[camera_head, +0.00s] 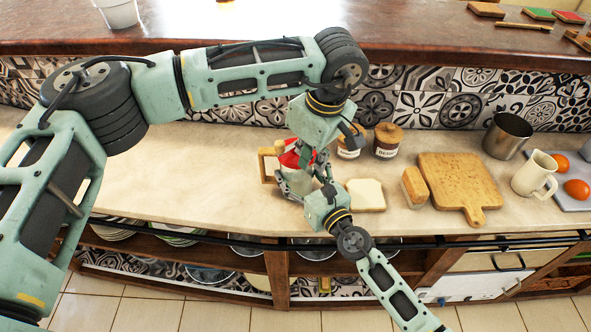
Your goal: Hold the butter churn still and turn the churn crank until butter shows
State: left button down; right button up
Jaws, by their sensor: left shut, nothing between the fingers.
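The butter churn, a clear jar (296,183) with a red top (290,156), stands on the counter near the middle, partly hidden by both grippers. My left gripper (308,156) comes down from above at the red top; it is shut with nothing between its fingers. The crank cannot be made out behind it. My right gripper (325,178) reaches up from the front to the right side of the jar. Its fingers overlap the churn and the other gripper, so I cannot tell whether it grips the jar. No butter can be made out inside the jar.
Right of the churn lie a bread slice (366,195), a bread piece (414,187) and a cutting board (460,184). Two lidded jars (387,141) stand behind. A metal pot (507,136) and a white pitcher (535,175) are farther right. The counter left of the churn is clear.

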pick_arm(q)
jog(key=shift+s+d+n+g+y, duration=0.1)
jog(key=shift+s+d+n+g, duration=0.25)
jog(key=shift+n, duration=1.1)
jog(key=shift+s+d+n+g+y, duration=0.15)
jog(key=shift+s+d+n, duration=0.35)
jog(key=shift+n, duration=0.9)
jog(key=shift+s+d+n+g+y, duration=0.1)
jog(key=shift+s+d+n+g, duration=0.35)
jog(key=shift+n, duration=1)
jog(key=c, duration=2.5)
grip_release()
jog(key=shift+w, duration=0.1)
jog(key=o, duration=1.1)
jog(key=shift+o, duration=0.2)
jog(key=a+v, duration=0.1)
jog(key=v, duration=0.6)
jog(key=shift+a, duration=0.15)
